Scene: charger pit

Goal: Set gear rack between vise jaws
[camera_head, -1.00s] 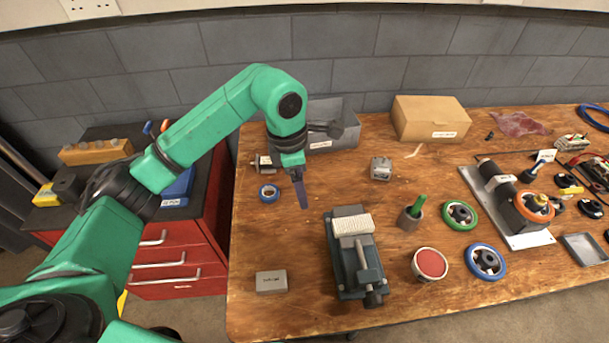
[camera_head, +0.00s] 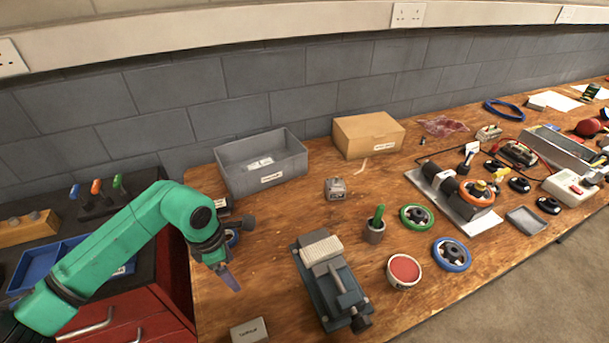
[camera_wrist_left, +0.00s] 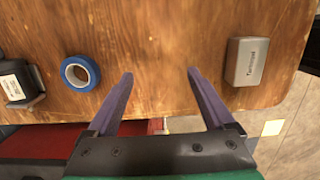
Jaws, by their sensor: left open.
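The vise (camera_head: 345,306) stands on the wooden bench near its front edge, dark blue-grey with a handle toward the front. A pale ridged block (camera_head: 320,249), which looks like the gear rack, lies at the vise's far end. I cannot tell whether it sits between the jaws or on top of them. My left gripper (camera_head: 230,278) is left of the vise, above the bench. In the left wrist view, my left gripper (camera_wrist_left: 160,73) has its two purple fingers wide apart with nothing between them. The right gripper is not in view.
Blue tape (camera_wrist_left: 80,73) and a small grey labelled block (camera_wrist_left: 246,62) lie on either side of the left fingers. A grey bin (camera_head: 262,165) and cardboard box (camera_head: 368,135) stand at the back. A red-topped pot (camera_head: 404,270) stands right of the vise.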

